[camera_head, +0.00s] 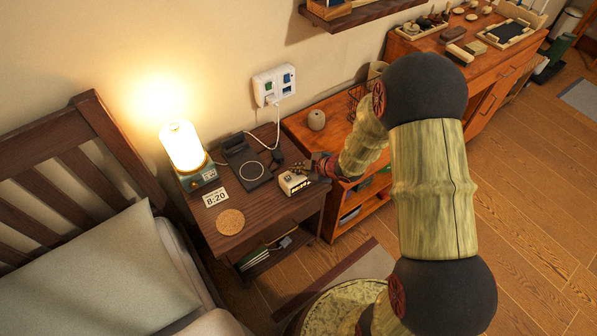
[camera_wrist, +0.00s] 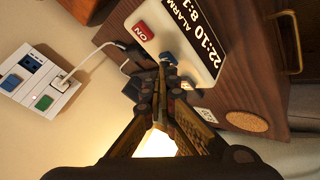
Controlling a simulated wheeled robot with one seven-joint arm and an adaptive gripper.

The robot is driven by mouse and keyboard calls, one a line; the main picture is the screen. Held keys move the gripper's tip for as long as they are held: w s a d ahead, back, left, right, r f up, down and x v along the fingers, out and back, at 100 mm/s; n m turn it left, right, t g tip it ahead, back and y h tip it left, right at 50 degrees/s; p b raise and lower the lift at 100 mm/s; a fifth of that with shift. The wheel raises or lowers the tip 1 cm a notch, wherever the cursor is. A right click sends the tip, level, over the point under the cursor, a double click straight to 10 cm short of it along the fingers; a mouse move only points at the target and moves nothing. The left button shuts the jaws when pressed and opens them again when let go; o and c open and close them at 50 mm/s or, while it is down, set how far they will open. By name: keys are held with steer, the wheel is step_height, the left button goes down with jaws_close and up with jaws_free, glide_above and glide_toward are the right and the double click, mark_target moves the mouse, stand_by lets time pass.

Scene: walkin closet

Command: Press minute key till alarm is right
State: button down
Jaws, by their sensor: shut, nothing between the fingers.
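The alarm clock (camera_head: 293,183) is a small cream box on the dark wooden nightstand. In the wrist view the clock (camera_wrist: 207,75) appears large and turned, with a dark display reading 22:10 and, beside ALARM, 8:1 with its last digit cut off by the frame edge. A card (camera_head: 215,197) on the nightstand reads 8:20.
A lit lamp (camera_head: 183,148) stands at the nightstand's back left. A black charging stand (camera_head: 246,162) is behind the clock, its cable running to a wall socket (camera_head: 274,85). A cork coaster (camera_head: 230,221) lies in front. An orange cabinet (camera_head: 335,115) adjoins on the right.

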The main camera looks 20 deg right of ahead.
mark_target(297, 174)
stand_by(0.5)
steer(key=shift+r+p, duration=0.75)
steer(key=shift+p, duration=0.1)
step_height(297, 174, up, 5)
steer(key=p, duration=0.4)
steer(key=shift+p, duration=0.4)
